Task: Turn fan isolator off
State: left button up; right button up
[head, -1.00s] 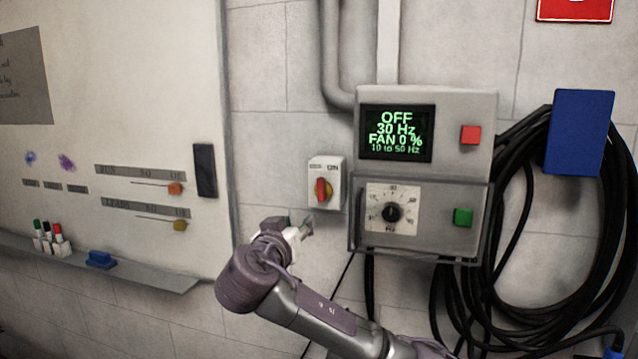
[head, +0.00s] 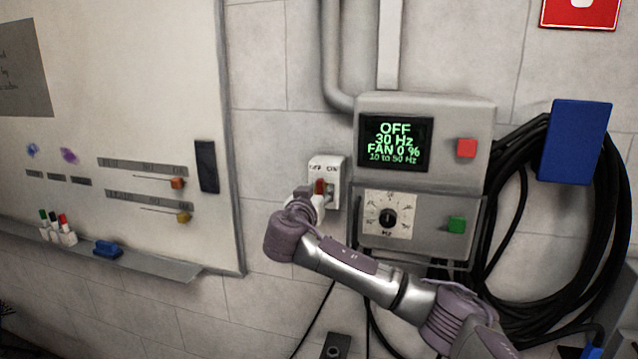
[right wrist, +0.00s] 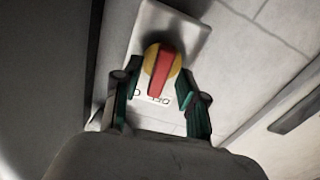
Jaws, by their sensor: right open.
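The fan isolator (head: 335,166) is a small pale box on the wall, left of the grey control box, with OFF and ON lettering along its top. Its red handle (head: 320,186) looks roughly upright in the head view. My right gripper (head: 312,194) is at the lower left of the isolator and hides part of it. In the right wrist view the red handle (right wrist: 160,72) on its yellow disc lies between the open fingers of my right gripper (right wrist: 155,90). Whether a finger touches it I cannot tell. My left gripper is out of view.
The control box (head: 470,112) shows OFF, 30 Hz, FAN 0 %, with a red button (head: 467,148), a green button (head: 456,224) and a dial (head: 388,217). Black cable (head: 505,240) hangs at right. A whiteboard (head: 120,100) with a marker ledge stands at left.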

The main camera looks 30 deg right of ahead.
jog(key=shift+w+d, duration=0.1)
jog(key=shift+d, duration=0.15)
grip_shut()
jog(key=shift+f, duration=0.1)
